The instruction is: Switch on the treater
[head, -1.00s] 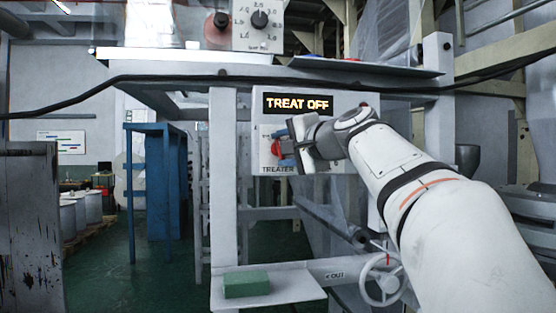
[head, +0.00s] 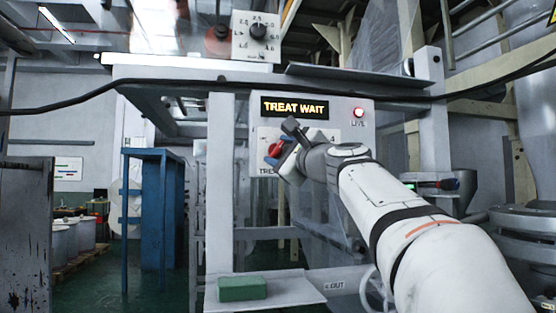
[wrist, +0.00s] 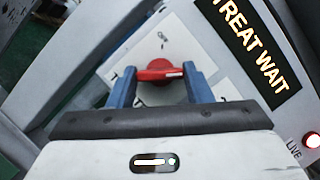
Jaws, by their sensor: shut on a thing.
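The treater panel (head: 348,140) is a pale box on the machine frame. Its display (head: 295,107) reads TREAT WAIT, and the end of this text also shows in the wrist view (wrist: 258,45). A red lamp (head: 358,112) marked LIVE is lit. The red rotary knob (wrist: 160,70) sits between the blue fingers of my gripper (wrist: 159,76), which is shut on it. In the head view the knob (head: 275,148) is partly hidden by my gripper (head: 275,155). The wrist view is tilted relative to the panel, and the lettering around the knob is mostly covered.
A black cable (head: 80,105) crosses above the panel. A grey dial box (head: 256,37) stands above it. A shelf (head: 295,288) with a green block (head: 242,289) juts out below. A blue stand (head: 162,215) is at left, with open green floor beside it.

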